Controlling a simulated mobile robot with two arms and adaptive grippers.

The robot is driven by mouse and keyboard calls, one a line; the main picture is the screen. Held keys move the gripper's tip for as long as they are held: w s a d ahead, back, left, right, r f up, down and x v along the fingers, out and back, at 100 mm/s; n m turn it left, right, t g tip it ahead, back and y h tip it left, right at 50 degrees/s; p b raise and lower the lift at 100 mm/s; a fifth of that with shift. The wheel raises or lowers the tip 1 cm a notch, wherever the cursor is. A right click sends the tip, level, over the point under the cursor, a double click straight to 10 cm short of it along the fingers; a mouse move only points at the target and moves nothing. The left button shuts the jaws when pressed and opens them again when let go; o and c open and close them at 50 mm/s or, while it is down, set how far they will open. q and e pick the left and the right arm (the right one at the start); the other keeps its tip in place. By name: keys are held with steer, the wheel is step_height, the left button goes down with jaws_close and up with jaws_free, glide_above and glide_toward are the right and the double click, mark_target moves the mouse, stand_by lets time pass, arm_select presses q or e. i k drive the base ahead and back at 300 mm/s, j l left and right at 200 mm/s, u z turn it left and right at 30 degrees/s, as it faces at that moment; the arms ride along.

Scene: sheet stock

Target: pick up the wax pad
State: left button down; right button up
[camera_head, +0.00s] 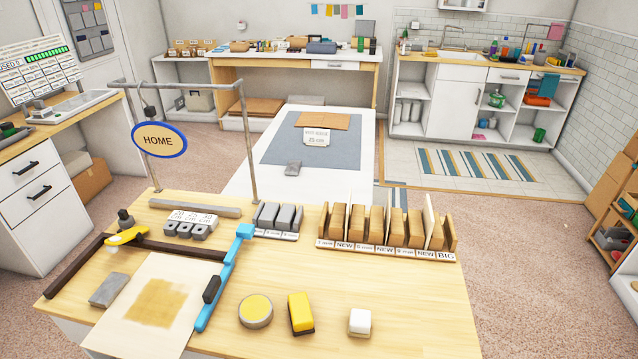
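On the near wooden table (400,290) three small items stand in a row. A round yellow disc (256,308) in a pale rim, probably the wax pad, lies flat at the left of the row. A yellow block (300,311) with a dark base stands just right of it. A small white block (360,320) with a brownish lower edge stands farther right. No label on these three is visible, so I cannot be sure which is the wax pad. Neither of my grippers shows in the head view.
Left of the disc are a blue bar (226,275), a cream sheet (125,325) with a tan patch, and a grey block (109,290). Behind stand a wooden rack (400,252) and a metal frame with a HOME sign (158,139). The table's front right is clear.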

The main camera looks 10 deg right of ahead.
mark_target(360, 320)
steer(key=k+l+u, duration=0.3)
steer(key=l, duration=0.2)
steer(key=k+l+u, duration=0.3)
steer(key=k+l, duration=0.05)
steer(key=l, duration=0.05)
